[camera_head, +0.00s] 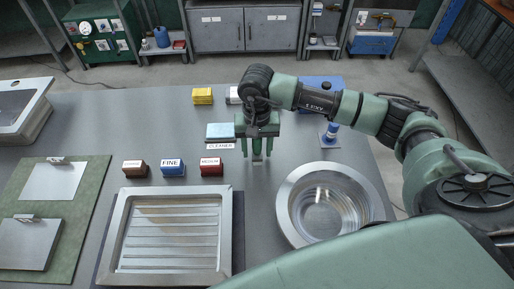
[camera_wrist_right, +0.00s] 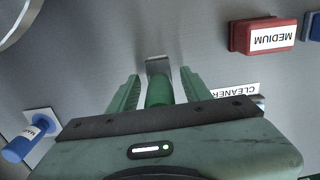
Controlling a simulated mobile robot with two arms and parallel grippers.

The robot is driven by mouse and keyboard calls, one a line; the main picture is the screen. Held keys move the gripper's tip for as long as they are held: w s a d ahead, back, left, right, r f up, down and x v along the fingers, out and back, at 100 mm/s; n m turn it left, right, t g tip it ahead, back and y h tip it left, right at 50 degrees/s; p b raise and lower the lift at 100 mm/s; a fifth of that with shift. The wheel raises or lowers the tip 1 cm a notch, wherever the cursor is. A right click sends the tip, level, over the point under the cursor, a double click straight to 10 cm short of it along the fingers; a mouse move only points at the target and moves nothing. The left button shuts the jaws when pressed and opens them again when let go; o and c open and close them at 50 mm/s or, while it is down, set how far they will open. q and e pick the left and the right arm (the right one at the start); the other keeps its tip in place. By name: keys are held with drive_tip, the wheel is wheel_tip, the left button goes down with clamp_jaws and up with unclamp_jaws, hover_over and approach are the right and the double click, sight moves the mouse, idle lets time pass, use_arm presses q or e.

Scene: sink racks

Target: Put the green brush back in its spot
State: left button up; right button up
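The green brush (camera_wrist_right: 159,91) shows in the right wrist view as a green handle with a grey metal end, between the two fingers of my right gripper (camera_wrist_right: 160,88). A narrow gap shows between each finger and the handle, so the gripper looks open around it. In the head view my right gripper (camera_head: 257,158) points down at the worktop, right of the CLEANER label (camera_head: 220,146). Its fingers mostly hide the brush there. I cannot tell whether the brush touches the worktop. My left gripper is not in view.
A steel bowl (camera_head: 287,205) and a ribbed steel tray (camera_head: 118,235) lie in front. Brown, blue FINE (camera_head: 172,168) and red MEDIUM (camera_head: 211,167) blocks stand behind the tray. A light-blue sponge (camera_head: 220,131) lies near the gripper.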

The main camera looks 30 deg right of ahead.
drive_tip(key=shift+r, duration=0.1)
drive_tip(key=shift+r+p, duration=0.25)
drive_tip(key=shift+p, duration=0.05)
wheel_tip(320, 180, up, 10)
drive_tip(key=b, duration=0.3)
drive_tip(key=shift+r, duration=0.85)
